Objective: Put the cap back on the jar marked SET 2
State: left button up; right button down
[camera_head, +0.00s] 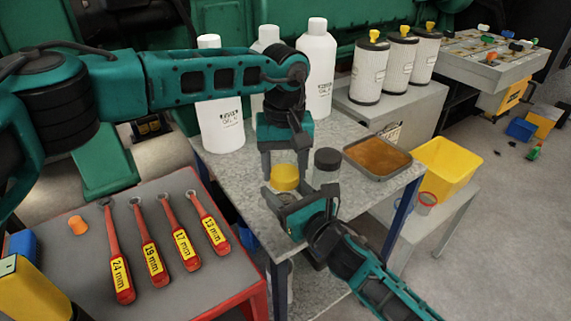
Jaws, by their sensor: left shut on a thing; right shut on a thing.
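A yellow cap (285,174) is between the fingers of my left gripper (285,168), which points down from above and is shut on it. My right gripper (298,198) reaches in from the lower right and is shut on the jar below the yellow cap. The jar's body is mostly hidden by the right gripper, and I cannot tell whether the cap is seated on it. A second jar with a dark cap (327,159) stands just to the right, close to the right gripper. I cannot read a SET mark on either jar.
White bottles (318,75) stand behind on the grey table (354,188). A tray of brown liquid (377,156) is to the right, with a yellow bin (441,170) beyond. Several red wrenches (150,250) lie on the left bench. White filters (369,70) stand at the back.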

pick_arm(q)
jog(key=m, duration=0.3)
jog(key=shift+m, duration=0.4)
jog(key=m, duration=0.5)
jog(key=shift+w+a, duration=0.1)
jog(key=shift+a, duration=0.05)
jog(key=o, duration=1.1)
jog(key=shift+r, duration=2.25)
jog(key=shift+c, duration=0.3)
